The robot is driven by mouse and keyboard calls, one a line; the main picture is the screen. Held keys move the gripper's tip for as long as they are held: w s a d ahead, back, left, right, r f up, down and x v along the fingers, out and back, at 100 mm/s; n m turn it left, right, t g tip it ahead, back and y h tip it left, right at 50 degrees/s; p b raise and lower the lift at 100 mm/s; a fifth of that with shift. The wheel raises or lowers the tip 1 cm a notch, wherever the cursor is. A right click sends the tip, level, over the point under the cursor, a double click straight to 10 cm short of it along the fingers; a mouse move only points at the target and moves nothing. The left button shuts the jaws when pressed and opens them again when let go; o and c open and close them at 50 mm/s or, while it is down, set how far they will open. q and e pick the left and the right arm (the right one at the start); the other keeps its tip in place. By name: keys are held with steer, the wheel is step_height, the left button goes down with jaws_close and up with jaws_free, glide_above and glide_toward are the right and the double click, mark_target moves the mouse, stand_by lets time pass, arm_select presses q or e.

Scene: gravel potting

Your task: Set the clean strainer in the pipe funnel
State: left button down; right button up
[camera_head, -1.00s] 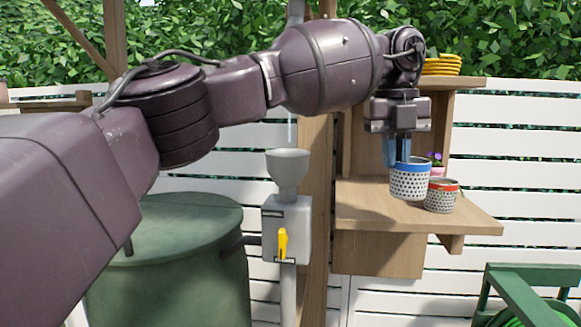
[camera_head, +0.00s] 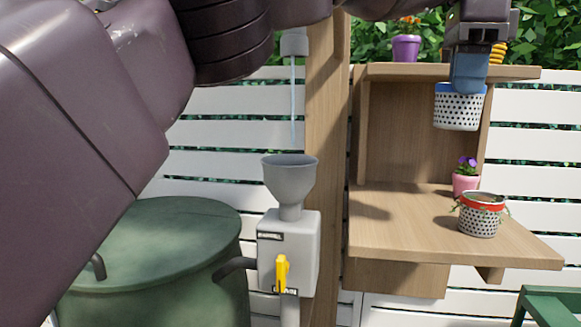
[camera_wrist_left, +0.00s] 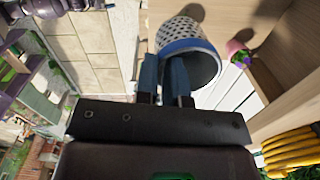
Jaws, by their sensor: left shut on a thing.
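The strainer with the blue rim (camera_head: 458,110), white with dark holes, looks clean and hangs upright in my left gripper (camera_head: 468,88). The gripper is shut on its rim, high above the wooden shelf. The left wrist view also shows the strainer (camera_wrist_left: 184,30) and its blue rim at the fingertips (camera_wrist_left: 168,72). The grey pipe funnel (camera_head: 289,178) stands to the left, apart from the strainer. I see no strainer in it, though its inside is mostly hidden. A second strainer, with a red rim (camera_head: 480,216) and green strands over it, stands on the shelf. My right gripper is not in view.
The funnel tops a grey box (camera_head: 300,240) with a yellow handle (camera_head: 282,272). A thin stream (camera_head: 294,100) hangs above it from a spout (camera_head: 294,43). A wooden post (camera_head: 325,120) rises between funnel and shelf (camera_head: 400,225). A pink flowerpot (camera_head: 465,185) stands behind the red-rimmed strainer.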

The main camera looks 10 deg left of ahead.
arm_select(q)
steer(key=a+f+y+p, duration=0.2)
steer(key=a+y, duration=0.1)
steer(key=a, duration=1.7)
steer(key=x, duration=0.4)
steer(key=a+x, duration=0.1)
steer(key=x, duration=0.1)
steer(key=shift+s, duration=0.35)
steer(key=shift+w+a+r+h+p, duration=0.1)
steer(key=shift+a+r+h+p, duration=0.2)
steer(key=shift+h+p, duration=0.1)
steer(key=shift+a+h, duration=0.35)
steer(key=shift+h, duration=0.25)
steer(key=shift+a+h+p, duration=0.5)
steer(key=shift+a+h, duration=0.1)
steer(key=shift+h, duration=0.1)
steer(key=shift+f, duration=0.5)
steer(key=shift+d+f, duration=0.3)
steer(key=shift+d, duration=0.05)
steer(key=shift+a, duration=0.15)
